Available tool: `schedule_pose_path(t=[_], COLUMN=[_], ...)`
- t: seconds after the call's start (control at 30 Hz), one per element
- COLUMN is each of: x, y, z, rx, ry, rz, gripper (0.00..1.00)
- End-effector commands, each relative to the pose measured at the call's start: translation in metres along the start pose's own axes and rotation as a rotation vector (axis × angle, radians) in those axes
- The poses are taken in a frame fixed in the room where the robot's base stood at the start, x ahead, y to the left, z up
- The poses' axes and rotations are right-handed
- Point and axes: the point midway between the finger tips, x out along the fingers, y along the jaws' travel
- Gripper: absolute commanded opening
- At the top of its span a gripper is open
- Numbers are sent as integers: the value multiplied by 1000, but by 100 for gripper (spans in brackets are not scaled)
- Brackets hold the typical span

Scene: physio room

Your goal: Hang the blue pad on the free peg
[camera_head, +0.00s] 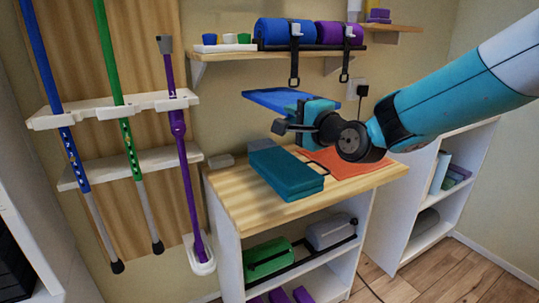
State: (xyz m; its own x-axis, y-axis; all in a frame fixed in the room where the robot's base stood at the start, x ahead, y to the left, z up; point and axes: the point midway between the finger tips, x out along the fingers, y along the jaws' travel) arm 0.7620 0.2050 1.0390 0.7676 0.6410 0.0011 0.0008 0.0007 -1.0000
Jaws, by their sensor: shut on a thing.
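The blue pad (272,98) is a flat, thin slab seen nearly edge-on, above the wooden tabletop and below the wall shelf. My gripper (282,126) is in front of the pad and shut on it. My wrist and arm come in from the right and cover part of the pad's right side and the wall behind. I cannot pick out a free peg in this view; it may be hidden by the pad or my arm.
A teal case (288,178) and an orange mat (345,170) lie on the wooden table (245,208) below. A wall shelf (270,52) with blue and purple rolls and hanging black straps is above. Poles stand in a rack (90,112) at left.

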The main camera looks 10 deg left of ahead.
Motion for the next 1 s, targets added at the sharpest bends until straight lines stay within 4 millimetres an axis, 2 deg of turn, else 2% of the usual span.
schedule_pose_path(t=[0.17,0.5,0.6,0.87,1.0], x=[0,0,0,0,0], y=[33,129,146,166,189], z=[-1,-1,-1,-1,-1], rx=[3,3,2,1,2], ry=[2,3,3,2,2], rz=[6,4,2,1,3], gripper=[0,0,0,0,0])
